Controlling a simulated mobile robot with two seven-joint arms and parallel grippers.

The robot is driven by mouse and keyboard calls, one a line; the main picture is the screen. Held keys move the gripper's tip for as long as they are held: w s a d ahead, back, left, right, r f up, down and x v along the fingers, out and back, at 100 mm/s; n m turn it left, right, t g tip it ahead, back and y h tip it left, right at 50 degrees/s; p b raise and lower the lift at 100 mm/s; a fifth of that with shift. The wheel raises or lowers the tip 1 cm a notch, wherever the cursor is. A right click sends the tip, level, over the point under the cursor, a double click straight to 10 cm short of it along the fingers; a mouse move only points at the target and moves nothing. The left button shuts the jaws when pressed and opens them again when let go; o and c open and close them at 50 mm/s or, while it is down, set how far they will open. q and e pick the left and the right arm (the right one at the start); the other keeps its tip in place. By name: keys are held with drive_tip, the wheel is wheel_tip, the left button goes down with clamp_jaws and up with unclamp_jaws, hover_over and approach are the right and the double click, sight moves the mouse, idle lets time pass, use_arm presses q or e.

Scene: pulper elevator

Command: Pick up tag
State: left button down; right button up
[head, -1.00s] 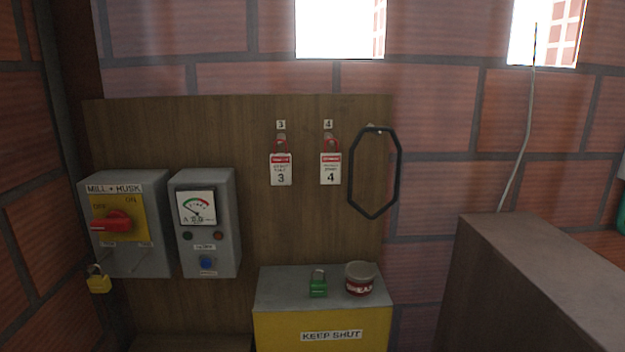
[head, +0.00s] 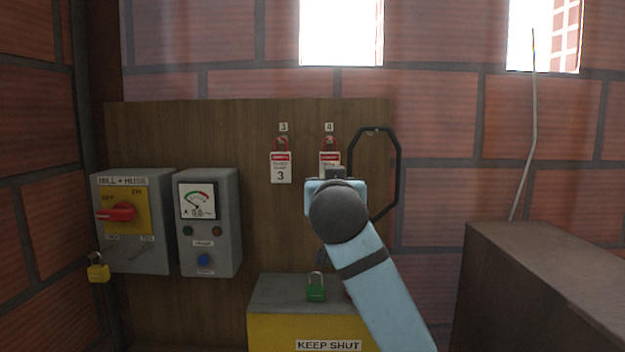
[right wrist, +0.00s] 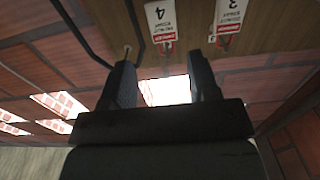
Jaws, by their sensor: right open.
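Two white tags with red headers hang from red loops on the wooden board. The number 3 tag (head: 281,168) hangs clear on the left. The number 4 tag (head: 329,158) hangs to its right, its lower part hidden behind my right gripper (head: 335,175). In the right wrist view the picture is inverted; the number 4 tag (right wrist: 161,20) and the number 3 tag (right wrist: 228,17) show beyond the fingers. My right gripper (right wrist: 162,78) is open, with nothing between its fingers; the number 4 tag appears roughly in line with the gap. My left gripper is not in view.
A black loop (head: 398,165) hangs just right of the number 4 tag. A yellow box (head: 275,325) below bears a green padlock (head: 316,290). Switch boxes (head: 210,245) are mounted at left. A brown block (head: 540,270) stands at right.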

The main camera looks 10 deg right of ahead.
sight(330, 164)
drive_tip(key=r+p+x, duration=0.1)
drive_tip(key=x, duration=0.3)
drive_tip(key=p+x, duration=0.1)
drive_tip(key=x, duration=0.3)
drive_tip(key=r+p+x, duration=0.1)
drive_tip(key=x, duration=0.3)
drive_tip(key=shift+w+d+r, duration=0.1)
drive_tip(key=shift+w+r, duration=0.2)
drive_tip(key=shift+w+d+f, duration=0.15)
drive_tip(key=shift+w, duration=0.4)
drive_tip(key=c, duration=0.6)
